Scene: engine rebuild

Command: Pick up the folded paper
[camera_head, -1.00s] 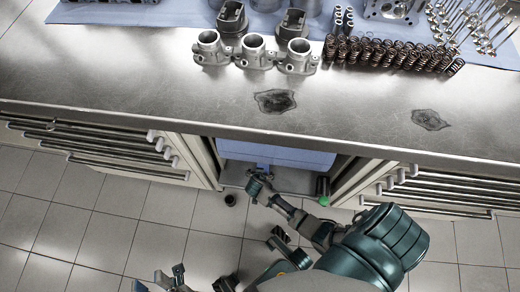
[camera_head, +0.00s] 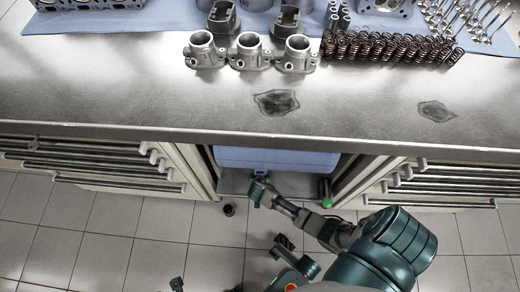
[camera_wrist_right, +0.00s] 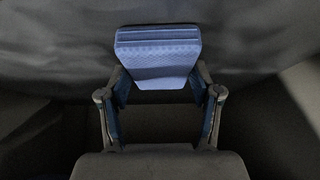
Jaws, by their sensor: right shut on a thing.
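The blue folded paper (camera_head: 275,159) shows in the head view in the open bay under the bench, partly hidden by the bench edge. In the right wrist view the folded paper (camera_wrist_right: 158,58) shows its layered edge and textured face between the fingertips. My right gripper (camera_head: 259,190) reaches into the front of the bay. In its wrist view my right gripper (camera_wrist_right: 160,88) has its two blue-padded fingers at either side of the paper's near end, shut on it.
A green-capped cylinder (camera_head: 326,202) stands at the bay's right side. Drawer cabinets (camera_head: 90,160) flank the bay. A small dark cup (camera_head: 229,209) is on the tiled floor. The metal bench top (camera_head: 180,95) overhangs the bay and carries engine parts and springs (camera_head: 390,47).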

